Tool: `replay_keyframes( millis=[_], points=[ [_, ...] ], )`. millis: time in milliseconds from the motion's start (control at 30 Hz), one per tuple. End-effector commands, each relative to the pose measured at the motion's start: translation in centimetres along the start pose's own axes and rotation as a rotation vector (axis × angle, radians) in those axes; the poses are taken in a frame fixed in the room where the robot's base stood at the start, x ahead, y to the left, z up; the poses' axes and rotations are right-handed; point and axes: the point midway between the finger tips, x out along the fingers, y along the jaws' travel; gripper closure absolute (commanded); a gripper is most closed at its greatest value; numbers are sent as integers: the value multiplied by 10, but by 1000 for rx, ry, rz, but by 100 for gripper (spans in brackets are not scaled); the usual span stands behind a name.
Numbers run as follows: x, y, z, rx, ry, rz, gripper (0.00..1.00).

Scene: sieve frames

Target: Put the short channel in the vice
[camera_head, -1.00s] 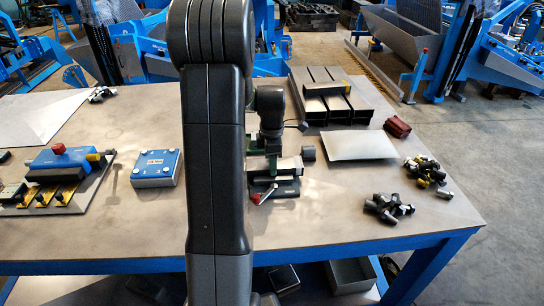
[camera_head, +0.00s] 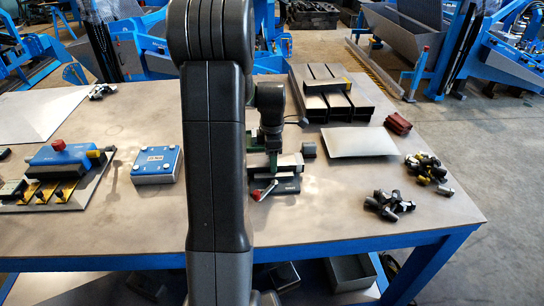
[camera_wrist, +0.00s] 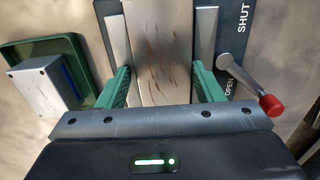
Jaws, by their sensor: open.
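The short channel (camera_wrist: 160,50), a grey piece with brown scratches on its face, lies between the two pale jaw strips of the vice (camera_wrist: 205,35) in the wrist view. My gripper (camera_wrist: 162,84) is open, with one green finger at each side of the channel, close to its edges. Whether the fingers touch it I cannot tell. The vice's lever with a red knob (camera_wrist: 270,105) points toward the OPEN side of the dark base, away from SHUT. In the head view the vice (camera_head: 284,187) stands right of my arm, which hides part of it.
In the wrist view a green tray (camera_wrist: 20,55) holding a grey block (camera_wrist: 42,84) lies left of the vice. In the head view, stacked dark channels (camera_head: 330,100), a flat plate (camera_head: 360,143) and loose fittings (camera_head: 388,204) lie right. A blue box (camera_head: 157,162) lies left. The front table is clear.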

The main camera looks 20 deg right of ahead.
Motion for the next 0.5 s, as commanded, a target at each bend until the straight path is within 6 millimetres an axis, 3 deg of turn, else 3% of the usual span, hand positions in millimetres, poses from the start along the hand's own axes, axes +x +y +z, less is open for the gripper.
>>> replay_keyframes(
  millis=[33, 167, 500],
  points=[
    [10, -9, -2, 5, 9, -32, 26],
    [-1, -9, -1, 5, 9, -30, 26],
    [-78, -4, -1, 3, 5, -16, 26]
  ],
)
